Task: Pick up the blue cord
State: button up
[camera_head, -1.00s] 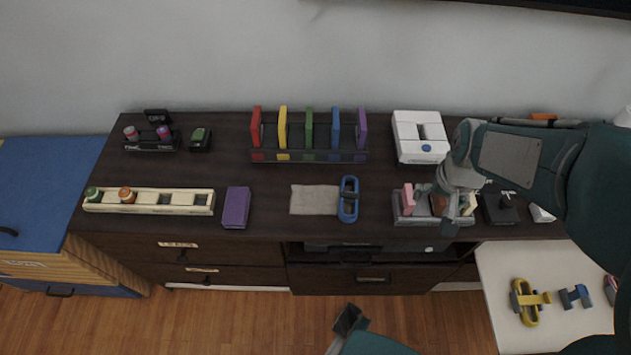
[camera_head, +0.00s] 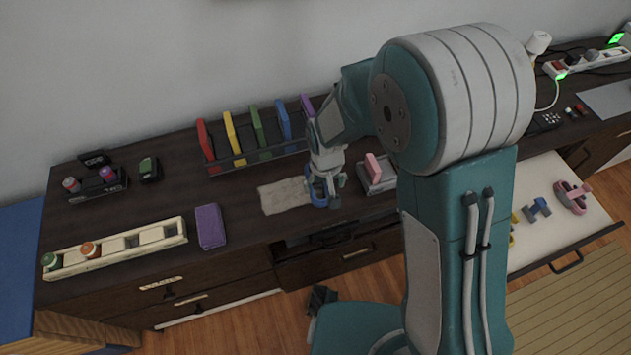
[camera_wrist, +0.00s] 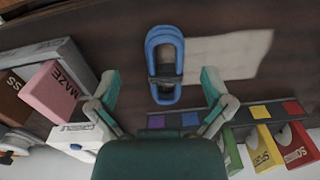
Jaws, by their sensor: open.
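The blue cord (camera_wrist: 165,45) is a coiled loop with a dark band around its middle. It lies flat on the dark desk top, at the edge of a beige cloth. In the head view the blue cord (camera_head: 318,200) is partly hidden behind my gripper (camera_head: 327,190). In the wrist view my gripper (camera_wrist: 160,92) is open, with one finger on each side and the cord between and ahead of the fingertips. The fingers hold nothing. I cannot tell how high they are above the desk.
The beige cloth (camera_head: 284,196) lies beside the cord. A rack of coloured upright pieces (camera_head: 255,155) stands behind. A pink block (camera_head: 373,164) sits in a grey holder to the right. A purple box (camera_head: 210,226) and a cream tray (camera_head: 115,248) are to the left.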

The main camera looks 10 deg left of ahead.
aim_at(321, 197)
jog(key=f, duration=0.4)
jog(key=a+f, duration=0.1)
jog(key=f, duration=0.1)
jog(key=shift+w+f, duration=0.1)
jog(key=shift+w, duration=0.05)
jog(key=shift+d+f, duration=0.15)
jog(key=shift+f, duration=0.1)
jog(key=c, duration=1.1)
